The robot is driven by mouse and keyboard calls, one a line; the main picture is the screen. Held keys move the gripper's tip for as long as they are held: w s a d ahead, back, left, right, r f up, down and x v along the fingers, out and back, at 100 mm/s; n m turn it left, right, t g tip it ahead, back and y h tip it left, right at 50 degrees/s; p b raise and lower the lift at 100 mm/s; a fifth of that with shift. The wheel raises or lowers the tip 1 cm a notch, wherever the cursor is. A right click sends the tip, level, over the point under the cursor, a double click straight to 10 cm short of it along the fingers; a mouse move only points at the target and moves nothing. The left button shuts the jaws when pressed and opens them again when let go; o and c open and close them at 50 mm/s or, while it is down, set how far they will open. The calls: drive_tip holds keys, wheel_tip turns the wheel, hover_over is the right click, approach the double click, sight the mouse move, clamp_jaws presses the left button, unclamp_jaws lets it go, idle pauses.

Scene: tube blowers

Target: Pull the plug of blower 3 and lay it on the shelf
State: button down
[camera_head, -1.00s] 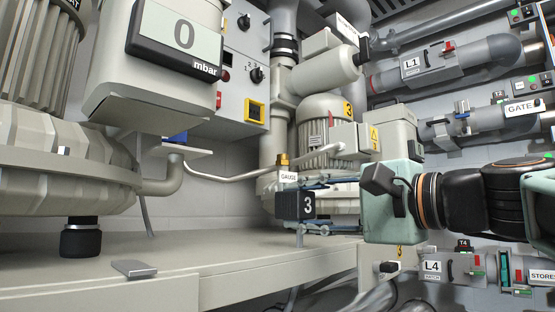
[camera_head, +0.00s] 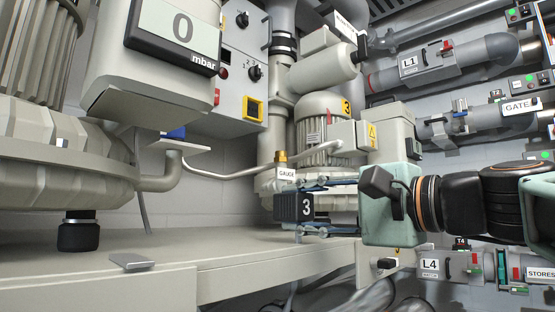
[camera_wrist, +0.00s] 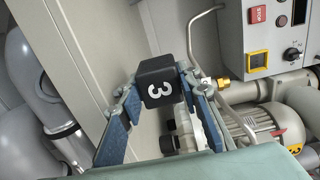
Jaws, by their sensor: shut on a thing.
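The black plug with a white 3 (camera_head: 291,207) is held in my gripper (camera_head: 318,208), whose blue fingers are shut on its sides. The plug also fills the space between the fingertips in the wrist view (camera_wrist: 157,78). In the head view it appears over the right part of the pale shelf (camera_head: 150,276); I cannot tell whether it touches the surface. Blower 3 (camera_head: 322,115), a ribbed grey motor with a yellow 3 label, stands behind the gripper. Its lower part is partly hidden by my fingers and hand.
A large blower (camera_head: 55,160) fills the left of the shelf, with a black foot (camera_head: 78,235) beneath. A small metal plate (camera_head: 132,263) lies near the front edge. A gauge pipe (camera_head: 225,174) runs behind the plug. The shelf's middle is clear. Pipes labelled L1 (camera_head: 425,65) and L4 are at right.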

drive_tip(key=shift+f+b, duration=0.3)
drive_tip(key=shift+f, duration=0.4)
idle(0.3)
drive_tip(key=shift+r, duration=0.1)
drive_tip(key=shift+r+p, duration=2)
drive_tip(key=shift+r, duration=0.4)
drive_tip(key=shift+f, duration=0.1)
